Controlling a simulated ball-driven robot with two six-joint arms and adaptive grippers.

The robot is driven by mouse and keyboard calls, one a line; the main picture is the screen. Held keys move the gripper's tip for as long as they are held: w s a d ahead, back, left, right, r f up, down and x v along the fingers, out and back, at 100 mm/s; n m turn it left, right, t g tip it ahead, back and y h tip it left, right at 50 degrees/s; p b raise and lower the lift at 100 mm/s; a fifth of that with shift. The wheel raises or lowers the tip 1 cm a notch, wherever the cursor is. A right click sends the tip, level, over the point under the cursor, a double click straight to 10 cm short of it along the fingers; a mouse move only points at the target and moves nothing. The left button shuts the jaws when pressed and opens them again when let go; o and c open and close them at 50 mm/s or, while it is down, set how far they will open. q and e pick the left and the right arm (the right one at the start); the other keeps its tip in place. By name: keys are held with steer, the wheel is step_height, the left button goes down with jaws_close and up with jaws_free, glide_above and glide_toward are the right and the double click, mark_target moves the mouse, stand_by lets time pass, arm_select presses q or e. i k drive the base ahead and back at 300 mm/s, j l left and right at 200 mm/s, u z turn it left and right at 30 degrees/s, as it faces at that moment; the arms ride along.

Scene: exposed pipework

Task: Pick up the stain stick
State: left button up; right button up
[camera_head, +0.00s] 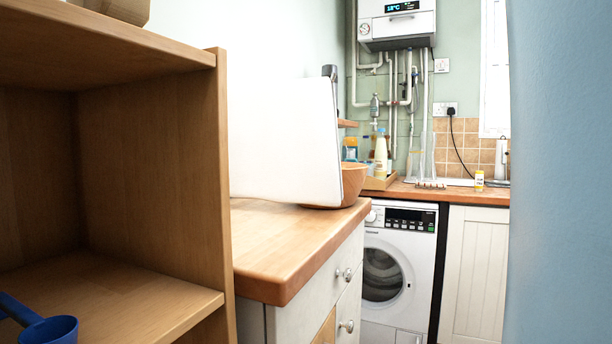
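Neither of my grippers is in view.
A wooden shelf unit (220,190) is close on the left, with a blue scoop (50,330) on it. A wood-topped cabinet (290,245) holds a wooden bowl (352,183) and a white panel (285,140). A blue wall (565,180) closes the right.

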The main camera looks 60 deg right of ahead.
mark_target(479, 182)
steer(key=l+z, duration=0.5)
steer(key=i+l+z, duration=0.2)
steer(key=l+z, duration=0.3)
steer(key=l, duration=0.15)
steer(key=l+z, duration=0.15)
steer(key=z, duration=0.3)
steer(key=l+z, duration=0.15)
steer(key=z, duration=0.3)
steer(key=l+z, duration=0.15)
steer(key=z, duration=0.3)
steer(key=i+l+z, duration=0.1)
steer(key=z, duration=0.35)
steer(key=i, duration=0.1)
steer(key=j+u, duration=0.05)
